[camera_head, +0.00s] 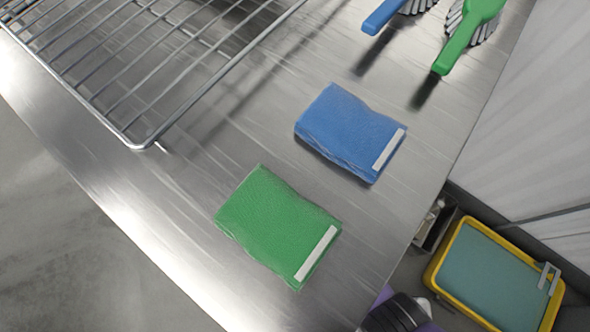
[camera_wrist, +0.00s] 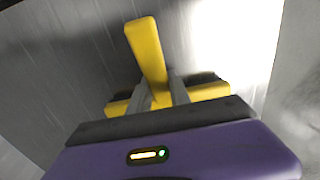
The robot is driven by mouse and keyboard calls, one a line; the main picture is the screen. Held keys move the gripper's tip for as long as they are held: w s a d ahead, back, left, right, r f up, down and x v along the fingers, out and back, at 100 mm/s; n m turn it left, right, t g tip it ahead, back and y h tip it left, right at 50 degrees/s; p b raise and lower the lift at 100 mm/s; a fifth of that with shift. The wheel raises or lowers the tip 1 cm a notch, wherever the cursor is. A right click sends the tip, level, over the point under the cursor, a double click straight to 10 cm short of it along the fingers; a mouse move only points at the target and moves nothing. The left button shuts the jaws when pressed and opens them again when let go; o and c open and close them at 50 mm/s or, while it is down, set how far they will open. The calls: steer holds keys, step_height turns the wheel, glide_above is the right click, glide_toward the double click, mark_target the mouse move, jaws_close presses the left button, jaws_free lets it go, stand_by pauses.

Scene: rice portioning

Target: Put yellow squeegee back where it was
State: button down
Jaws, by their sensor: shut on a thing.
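The yellow squeegee (camera_wrist: 147,50) is in the wrist view, held in my gripper (camera_wrist: 162,88). Its handle points up and away from the gripper, and its wide yellow crosspiece lies across the fingers, partly hidden by them and by the purple wrist body. My gripper is shut on it. A grey brushed surface lies behind the squeegee; I cannot tell whether the squeegee touches it. The squeegee does not show in the head view, where only a dark and purple part of my arm is seen at the bottom edge.
A steel table (camera_head: 185,205) holds a green cloth (camera_head: 270,222), a blue cloth (camera_head: 345,130), a wire rack (camera_head: 110,55) at upper left, and blue (camera_head: 383,15) and green (camera_head: 458,45) brushes at upper right. A yellow-rimmed bin (camera_head: 437,262) stands below, right of the table edge.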

steer(key=shift+f, duration=0.1)
steer(key=c, duration=1.2)
jaws_free()
step_height(320, 180, up, 12)
steer(key=p, duration=0.4)
